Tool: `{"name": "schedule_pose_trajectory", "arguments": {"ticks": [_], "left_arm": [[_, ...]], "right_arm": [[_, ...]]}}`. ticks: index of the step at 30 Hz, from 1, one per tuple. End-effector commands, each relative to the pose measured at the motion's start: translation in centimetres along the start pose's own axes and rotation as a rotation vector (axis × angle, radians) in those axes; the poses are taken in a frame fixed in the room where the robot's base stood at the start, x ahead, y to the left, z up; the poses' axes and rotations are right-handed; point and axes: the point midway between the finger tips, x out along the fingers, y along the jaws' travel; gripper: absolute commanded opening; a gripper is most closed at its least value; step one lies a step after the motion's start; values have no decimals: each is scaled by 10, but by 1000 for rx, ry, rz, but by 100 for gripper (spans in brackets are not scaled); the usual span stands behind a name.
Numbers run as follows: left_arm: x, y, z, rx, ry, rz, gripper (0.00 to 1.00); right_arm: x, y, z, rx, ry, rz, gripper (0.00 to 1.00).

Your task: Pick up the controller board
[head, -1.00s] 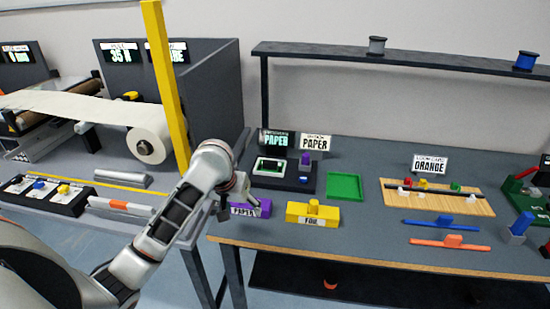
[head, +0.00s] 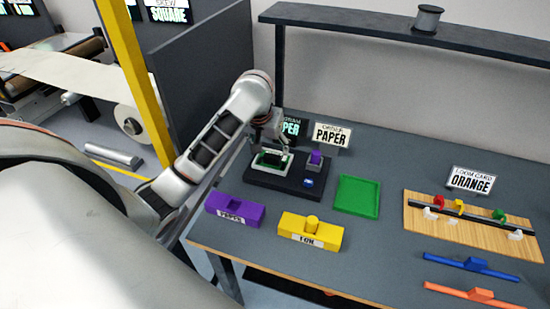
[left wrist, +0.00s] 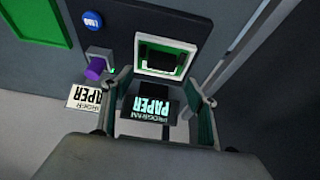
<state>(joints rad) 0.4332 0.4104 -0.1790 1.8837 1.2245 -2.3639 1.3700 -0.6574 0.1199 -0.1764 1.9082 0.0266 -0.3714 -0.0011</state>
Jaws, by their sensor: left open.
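The controller board (head: 269,160) is a green board with a black part on top, in a white frame on the dark station (head: 300,186). My left gripper (head: 271,147) is above it, pointing down and partly covering it. In the left wrist view the board (left wrist: 166,59) shows as a dark block with a green edge in the white frame, just beyond my open gripper (left wrist: 163,84). Nothing is between the fingers that I can make out. My right gripper is not in view.
The station has a blue button (head: 308,183) and a purple piece (head: 316,158). PROGRAM and ORDER (head: 331,135) signs stand behind. A green tray (head: 357,195) lies to the right. Purple (head: 235,211) and yellow (head: 311,230) blocks sit at the front edge. A shelf (head: 384,24) overhangs the back.

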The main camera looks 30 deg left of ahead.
Motion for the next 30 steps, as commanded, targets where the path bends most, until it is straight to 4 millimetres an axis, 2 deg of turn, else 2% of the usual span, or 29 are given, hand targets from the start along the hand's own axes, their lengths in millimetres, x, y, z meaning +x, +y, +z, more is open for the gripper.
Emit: {"name": "schedule_pose_trajectory", "arguments": {"ticks": [5, 15, 24, 29, 30], "left_arm": [[12, -1, 0, -1, -1, -1, 58], [53, -2, 0, -1, 1, -1, 58], [56, -2, 0, 0, 3, 0, 58], [56, -2, 0, 0, 3, 0, 17], [56, -2, 0, 0, 3, 0, 15]], "right_arm": [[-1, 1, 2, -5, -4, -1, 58], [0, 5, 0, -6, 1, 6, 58], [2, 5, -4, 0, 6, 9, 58], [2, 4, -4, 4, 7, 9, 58], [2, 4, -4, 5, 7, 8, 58]]}}
